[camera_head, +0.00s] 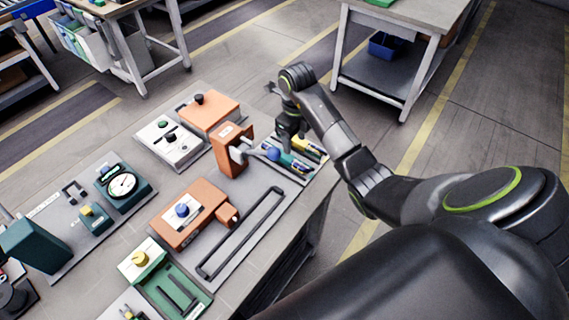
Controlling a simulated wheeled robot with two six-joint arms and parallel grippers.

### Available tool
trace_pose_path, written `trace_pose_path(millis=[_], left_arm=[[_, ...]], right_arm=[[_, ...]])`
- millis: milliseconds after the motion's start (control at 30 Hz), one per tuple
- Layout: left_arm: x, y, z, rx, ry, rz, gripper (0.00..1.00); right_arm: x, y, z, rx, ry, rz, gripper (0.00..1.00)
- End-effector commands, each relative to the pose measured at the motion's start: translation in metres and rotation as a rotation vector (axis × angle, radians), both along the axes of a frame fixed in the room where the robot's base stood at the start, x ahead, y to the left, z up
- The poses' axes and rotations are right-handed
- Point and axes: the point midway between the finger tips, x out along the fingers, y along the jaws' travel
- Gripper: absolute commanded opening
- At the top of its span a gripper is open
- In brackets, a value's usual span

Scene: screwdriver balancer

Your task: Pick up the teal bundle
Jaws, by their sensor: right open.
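The teal bundle (294,164) lies in a small tray at the far right corner of the workbench, partly hidden by my right gripper. It looks teal with a yellow end. My right gripper (284,146) points down just above or at the bundle and is open. I cannot tell whether its fingers touch the bundle. A second bundle, yellow and dark (309,148), lies beside it on the right. My left gripper is not in view.
An orange block with a grey arm (230,150) and a blue ball (273,154) stand close left of the gripper. A dark bar handle (240,235), an orange box with a blue knob (183,212) and a dial gauge (122,186) fill the bench. Floor lies beyond the right edge.

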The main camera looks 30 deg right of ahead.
Motion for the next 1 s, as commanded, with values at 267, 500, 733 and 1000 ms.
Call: trace_pose_path(millis=[267, 500, 733, 1000], left_arm=[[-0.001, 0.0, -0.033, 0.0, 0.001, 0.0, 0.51], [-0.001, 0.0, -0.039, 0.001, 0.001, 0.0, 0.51], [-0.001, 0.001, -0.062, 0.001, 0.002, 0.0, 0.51], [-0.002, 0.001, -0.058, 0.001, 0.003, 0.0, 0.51]], right_arm=[[0.0, 0.0, -0.033, 0.0, 0.0, 0.0, 0.51], [-0.001, -0.001, -0.039, 0.0, 0.0, 0.0, 0.51], [-0.003, -0.003, -0.063, -0.001, 0.0, 0.0, 0.51], [-0.004, -0.004, -0.085, 0.0, 0.0, 0.0, 0.51]])
